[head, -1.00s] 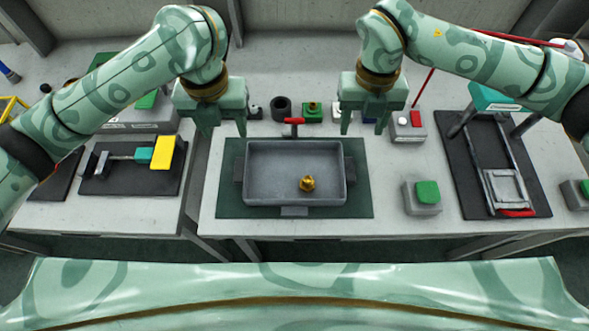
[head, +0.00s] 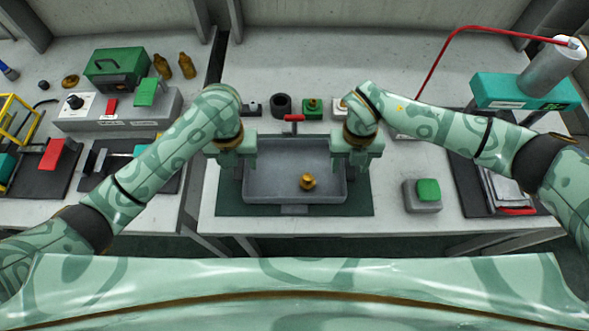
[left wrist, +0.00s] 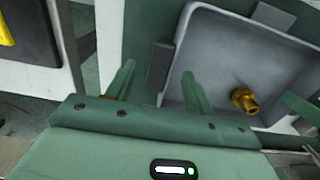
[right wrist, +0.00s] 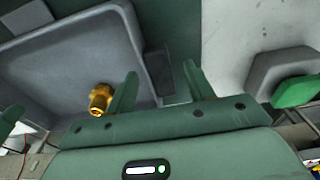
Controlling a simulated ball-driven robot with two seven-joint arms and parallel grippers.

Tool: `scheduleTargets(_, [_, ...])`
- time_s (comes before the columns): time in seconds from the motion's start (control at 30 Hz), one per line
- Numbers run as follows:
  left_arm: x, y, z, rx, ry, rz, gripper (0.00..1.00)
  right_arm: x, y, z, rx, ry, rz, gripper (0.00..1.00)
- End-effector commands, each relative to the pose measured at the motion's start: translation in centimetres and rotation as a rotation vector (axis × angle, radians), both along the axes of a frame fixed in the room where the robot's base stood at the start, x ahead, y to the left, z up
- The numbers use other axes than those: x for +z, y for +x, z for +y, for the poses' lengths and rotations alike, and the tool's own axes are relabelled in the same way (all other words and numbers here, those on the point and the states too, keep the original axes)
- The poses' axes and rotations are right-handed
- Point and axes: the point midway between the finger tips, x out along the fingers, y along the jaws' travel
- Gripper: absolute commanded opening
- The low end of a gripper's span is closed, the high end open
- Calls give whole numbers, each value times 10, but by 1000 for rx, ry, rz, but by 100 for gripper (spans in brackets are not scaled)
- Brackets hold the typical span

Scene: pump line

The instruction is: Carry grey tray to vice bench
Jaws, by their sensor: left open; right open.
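The grey tray (head: 285,190) sits on a dark green mat (head: 360,200) on the middle bench. A brass fitting (head: 307,181) lies inside the tray, and a red-handled part shows at its far edge. My left gripper (head: 238,172) is open at the tray's left side. In the left wrist view its fingers (left wrist: 160,88) are either side of the dark side handle (left wrist: 160,62). My right gripper (head: 352,172) is open at the right side. In the right wrist view its fingers (right wrist: 162,86) straddle the other side handle (right wrist: 159,72). I cannot tell if the fingers touch the handles.
The left bench, across a gap, holds a dark plate with a vice-like device (head: 100,160), partly behind my left arm, and a green box (head: 113,70). A grey block with green button (head: 428,190) stands right of the tray. A teal machine (head: 525,90) stands at the right.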

Motion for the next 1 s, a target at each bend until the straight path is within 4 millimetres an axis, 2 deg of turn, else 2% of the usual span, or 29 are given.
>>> scheduleTargets(0.17, [-10,0,0,0,0,-1,53,-10,-2,0,-1,0,1,53])
scheduleTargets(0.47, [-11,0,0,-1,0,-1,53,-11,-1,0,0,0,0,53])
scheduleTargets(0.6, [-11,0,0,-1,0,-1,14,-11,-1,0,0,0,0,14])
scheduleTargets(0.67, [-11,0,0,-1,0,-1,0,-11,-1,0,-1,0,0,0])
scheduleTargets(1.0, [-7,0,0,-1,0,-4,0,-7,-1,0,-1,0,-2,0])
